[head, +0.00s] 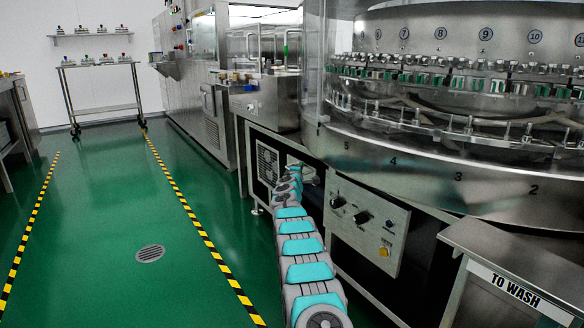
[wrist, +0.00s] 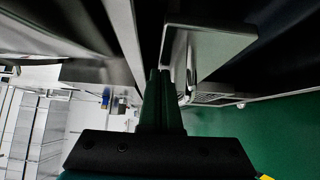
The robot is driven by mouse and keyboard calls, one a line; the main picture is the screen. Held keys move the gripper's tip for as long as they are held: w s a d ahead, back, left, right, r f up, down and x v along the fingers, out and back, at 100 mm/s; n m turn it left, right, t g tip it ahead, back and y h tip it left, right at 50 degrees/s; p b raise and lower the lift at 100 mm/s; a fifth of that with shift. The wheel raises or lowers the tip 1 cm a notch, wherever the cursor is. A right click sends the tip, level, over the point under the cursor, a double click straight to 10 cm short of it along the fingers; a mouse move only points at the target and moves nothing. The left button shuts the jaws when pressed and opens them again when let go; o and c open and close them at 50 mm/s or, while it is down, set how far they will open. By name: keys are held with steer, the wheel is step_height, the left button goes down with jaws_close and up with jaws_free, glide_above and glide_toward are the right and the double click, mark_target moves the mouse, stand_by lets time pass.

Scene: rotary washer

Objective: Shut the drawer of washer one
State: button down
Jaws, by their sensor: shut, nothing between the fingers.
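The large round steel washer (head: 420,165) with numbered stations fills the right of the head view. Below its rim is a steel front panel (head: 368,225) with two black knobs and a yellow button. I cannot tell for sure which part is the drawer. My arm reaches forward along the washer's left side, and its far end is too small to read there. In the wrist view my gripper (wrist: 161,82) is shut and empty. Its fingertips are close to a pale metal, box-like edge (wrist: 212,48); whether they touch it is unclear.
A steel table marked TO WASH (head: 510,280) stands at the lower right. A vented steel cabinet (head: 268,165) is beyond my arm. Green floor (head: 110,215) with striped tape lies open to the left, with a wheeled rack (head: 102,90) at the back.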

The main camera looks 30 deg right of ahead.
steer(key=shift+d+p, duration=0.3)
steer(key=shift+d, duration=0.7)
steer(key=shift+d, duration=0.1)
steer(key=shift+a+f, duration=0.1)
steer(key=shift+a, duration=0.2)
steer(key=s+a+b, duration=0.7)
steer(key=a, duration=0.4)
